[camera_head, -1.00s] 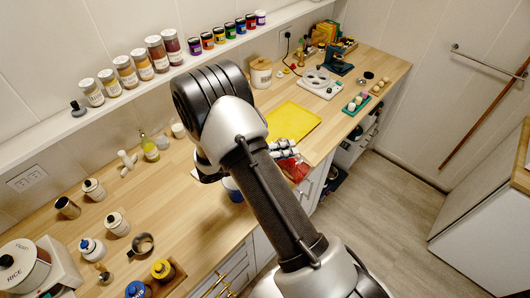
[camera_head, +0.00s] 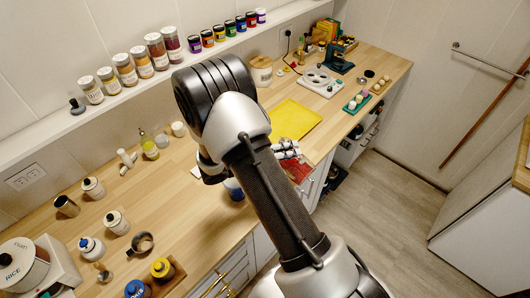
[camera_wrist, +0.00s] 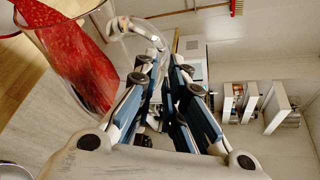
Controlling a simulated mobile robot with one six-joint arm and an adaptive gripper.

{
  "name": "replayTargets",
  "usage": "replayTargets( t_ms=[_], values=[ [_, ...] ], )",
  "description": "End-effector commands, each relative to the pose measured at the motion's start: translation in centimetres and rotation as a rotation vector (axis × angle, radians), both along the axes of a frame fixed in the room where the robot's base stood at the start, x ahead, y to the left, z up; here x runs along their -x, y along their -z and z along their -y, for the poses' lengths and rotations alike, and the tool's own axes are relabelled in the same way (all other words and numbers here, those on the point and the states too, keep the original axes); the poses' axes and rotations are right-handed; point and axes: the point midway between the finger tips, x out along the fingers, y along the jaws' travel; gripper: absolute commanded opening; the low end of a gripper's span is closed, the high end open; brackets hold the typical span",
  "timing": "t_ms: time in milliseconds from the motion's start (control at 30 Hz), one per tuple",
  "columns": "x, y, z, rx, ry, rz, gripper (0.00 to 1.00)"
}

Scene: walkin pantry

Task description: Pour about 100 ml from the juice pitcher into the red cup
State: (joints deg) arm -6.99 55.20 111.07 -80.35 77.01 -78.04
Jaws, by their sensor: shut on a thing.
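My gripper (camera_wrist: 165,75) is shut on the clear handle (camera_wrist: 138,24) of the juice pitcher. The pitcher, see-through with red juice (camera_wrist: 72,60), fills the upper left of the wrist view and looks tilted. In the head view my gripper (camera_head: 286,150) is at the counter's front edge, right of my arm. A red patch (camera_head: 297,171) just below it looks like the juice. I cannot make out the red cup in either view; my arm hides part of the counter. I cannot tell whether juice is flowing.
A dark blue cup (camera_head: 234,189) stands left of my arm, partly hidden. A yellow board (camera_head: 296,119) lies behind my gripper. Jars and mugs, such as a white jar (camera_head: 117,222), stand on the left counter. Open floor (camera_head: 375,215) lies to the right.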

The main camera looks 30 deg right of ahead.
Motion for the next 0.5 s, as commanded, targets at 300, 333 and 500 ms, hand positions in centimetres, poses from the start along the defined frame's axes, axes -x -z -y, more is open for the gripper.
replayTargets(
  t_ms=[300,333,500],
  values=[
    [2.4,3.1,1.1,-0.082,-0.009,0.239,0.0],
    [2.5,3.2,1.1,-0.086,-0.009,0.251,0.0],
    [2.6,3.2,1.2,-0.094,-0.011,0.274,0.0]
  ],
)
